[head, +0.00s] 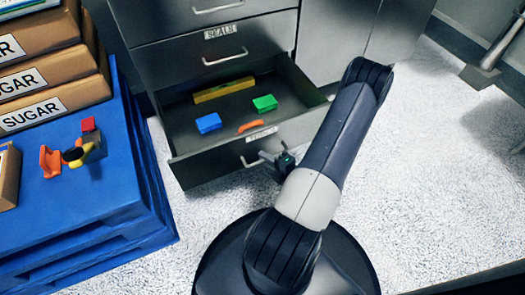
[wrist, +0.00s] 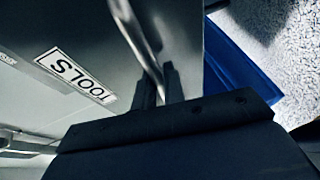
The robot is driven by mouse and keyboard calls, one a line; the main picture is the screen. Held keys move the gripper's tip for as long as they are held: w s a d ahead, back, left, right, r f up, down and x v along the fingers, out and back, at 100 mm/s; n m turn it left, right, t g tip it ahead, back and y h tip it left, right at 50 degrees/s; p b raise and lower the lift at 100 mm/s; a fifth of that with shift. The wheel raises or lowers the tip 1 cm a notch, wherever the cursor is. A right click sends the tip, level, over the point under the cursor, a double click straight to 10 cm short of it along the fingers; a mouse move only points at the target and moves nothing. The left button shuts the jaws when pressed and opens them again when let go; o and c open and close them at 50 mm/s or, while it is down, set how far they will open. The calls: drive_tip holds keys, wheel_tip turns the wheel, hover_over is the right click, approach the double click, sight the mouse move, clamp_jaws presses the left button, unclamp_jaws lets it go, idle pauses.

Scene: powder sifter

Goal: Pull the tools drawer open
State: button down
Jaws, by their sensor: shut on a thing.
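The tools drawer (head: 205,168) is the lowest drawer in view of a dark grey cabinet. In the head view it stands pulled out, its inside showing. In it are a long yellow piece (head: 223,90), a green block (head: 265,103), a blue block (head: 208,123) and an orange curved piece (head: 251,126). In the wrist view the TOOLS label (wrist: 75,75) is on the drawer front beside the bar handle (wrist: 143,45). My gripper (head: 273,158) is at the drawer front, its fingers shut on the handle; the fingers also show in the wrist view (wrist: 157,90).
A shut drawer (head: 180,57) with its own handle is right above. A blue pallet (head: 75,225) stands close on the left, with SUGAR packs (head: 50,75) and small coloured pieces on it. The speckled floor (head: 420,170) is clear on the right.

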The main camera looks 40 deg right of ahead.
drive_tip(key=shift+s+a, duration=0.25)
drive_tip(key=shift+s, duration=0.6)
drive_tip(key=c, duration=1.5)
unclamp_jaws()
drive_tip(key=shift+s, duration=0.1)
drive_tip(key=p+v, duration=0.3)
drive_tip(key=v, duration=0.7)
drive_tip(key=shift+s, duration=0.3)
